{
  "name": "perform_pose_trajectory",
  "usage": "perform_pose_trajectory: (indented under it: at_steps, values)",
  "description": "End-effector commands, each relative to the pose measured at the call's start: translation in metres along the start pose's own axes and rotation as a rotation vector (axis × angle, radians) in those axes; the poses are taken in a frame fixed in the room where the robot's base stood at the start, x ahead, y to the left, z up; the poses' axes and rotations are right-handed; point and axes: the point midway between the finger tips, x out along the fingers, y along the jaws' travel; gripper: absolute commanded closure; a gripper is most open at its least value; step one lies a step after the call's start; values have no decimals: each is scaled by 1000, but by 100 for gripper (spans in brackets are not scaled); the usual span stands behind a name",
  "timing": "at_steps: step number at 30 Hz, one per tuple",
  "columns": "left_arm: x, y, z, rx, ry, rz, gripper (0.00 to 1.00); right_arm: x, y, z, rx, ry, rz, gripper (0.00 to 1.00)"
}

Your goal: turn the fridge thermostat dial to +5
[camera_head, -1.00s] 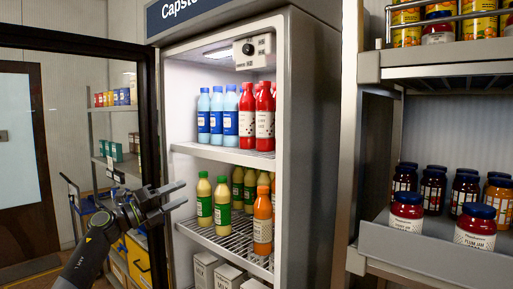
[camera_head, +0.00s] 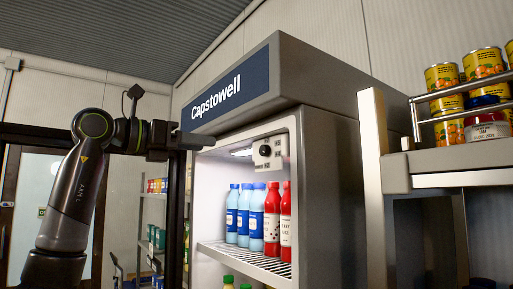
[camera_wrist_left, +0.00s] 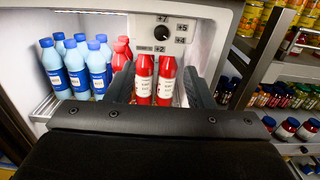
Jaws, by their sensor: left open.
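The thermostat dial (camera_head: 265,150) is a round black knob on a pale panel under the fridge's top, inside the open front. In the left wrist view the dial (camera_wrist_left: 161,32) has the labels +7, +5, +4 and +2 around it. Its pointer is too small to read. My left gripper (camera_head: 201,141) is raised left of the dial at about its height in the head view, apart from it. In the left wrist view its two dark fingers (camera_wrist_left: 158,88) are spread, with the dial beyond and above them. My right gripper is not in view.
Blue-capped bottles (camera_head: 238,214) and red bottles (camera_head: 278,218) stand on the fridge shelf below the dial. The open fridge door's dark frame (camera_head: 175,215) is at the left, behind my arm. Shelves with cans (camera_head: 483,64) stand at the right.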

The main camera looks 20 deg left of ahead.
Motion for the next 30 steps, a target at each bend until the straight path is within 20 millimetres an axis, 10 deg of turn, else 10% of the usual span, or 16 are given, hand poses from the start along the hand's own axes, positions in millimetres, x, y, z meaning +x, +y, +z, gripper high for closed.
perform_pose_trajectory:
  at_steps: [18, 30]
  values:
    - [129, -1, 3, -4, 2, -4, 52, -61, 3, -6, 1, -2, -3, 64]
    - [148, -1, -1, -2, 1, -2, 52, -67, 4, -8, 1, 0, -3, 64]
